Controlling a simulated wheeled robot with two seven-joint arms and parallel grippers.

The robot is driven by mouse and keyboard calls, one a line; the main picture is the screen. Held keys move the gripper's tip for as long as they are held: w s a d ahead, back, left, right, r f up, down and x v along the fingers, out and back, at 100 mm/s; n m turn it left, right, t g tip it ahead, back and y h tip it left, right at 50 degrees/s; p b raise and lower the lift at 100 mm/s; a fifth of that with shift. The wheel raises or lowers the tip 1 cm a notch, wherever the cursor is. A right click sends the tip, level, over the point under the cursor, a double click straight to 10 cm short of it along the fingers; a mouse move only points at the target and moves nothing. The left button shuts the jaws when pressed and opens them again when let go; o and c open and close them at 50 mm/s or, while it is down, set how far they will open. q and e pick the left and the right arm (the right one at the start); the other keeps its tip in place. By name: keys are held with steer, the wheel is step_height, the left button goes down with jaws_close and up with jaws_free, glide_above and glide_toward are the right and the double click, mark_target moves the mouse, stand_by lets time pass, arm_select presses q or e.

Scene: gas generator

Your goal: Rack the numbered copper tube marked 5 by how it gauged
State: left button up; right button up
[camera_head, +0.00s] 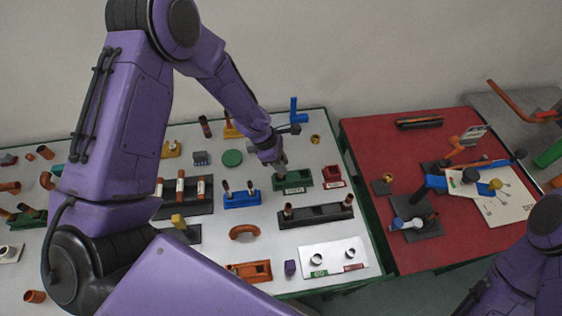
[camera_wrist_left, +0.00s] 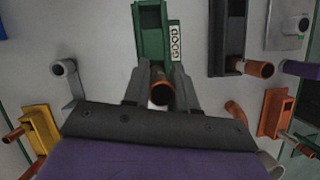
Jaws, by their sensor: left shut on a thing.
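My left gripper (camera_head: 279,165) is above the grey table, at the green tray (camera_head: 301,182). It is shut on a copper tube (camera_wrist_left: 160,88), whose open end points at the left wrist camera. The number on the tube cannot be read. In the left wrist view the green tray (camera_wrist_left: 149,16) lies just beyond the fingertips, with a label reading GOOD beside it. I cannot tell whether the tube touches the tray. A red tray (camera_head: 333,181) stands just right of the green one. The white gauge plate (camera_head: 318,248) with two rings is nearer the front. My right gripper is out of view.
A black rack (camera_head: 318,218) holding copper tubes stands in front of the green tray. A blue rack (camera_head: 241,202) with tubes is to its left. An orange elbow (camera_head: 244,232) lies nearby. A red table (camera_head: 370,148) with other fixtures adjoins on the right.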

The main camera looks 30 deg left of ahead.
arm_select(q)
steer(key=shift+f, duration=0.35)
steer(key=shift+f+b, duration=1.1)
steer(key=shift+f, duration=0.65)
steer(key=o, duration=1)
steer(key=shift+c, duration=0.2)
steer(key=shift+r, duration=0.1)
steer(key=v, duration=1)
steer(key=shift+b, duration=0.4)
steer(key=shift+a+r, duration=0.15)
steer(key=shift+a, duration=0.05)
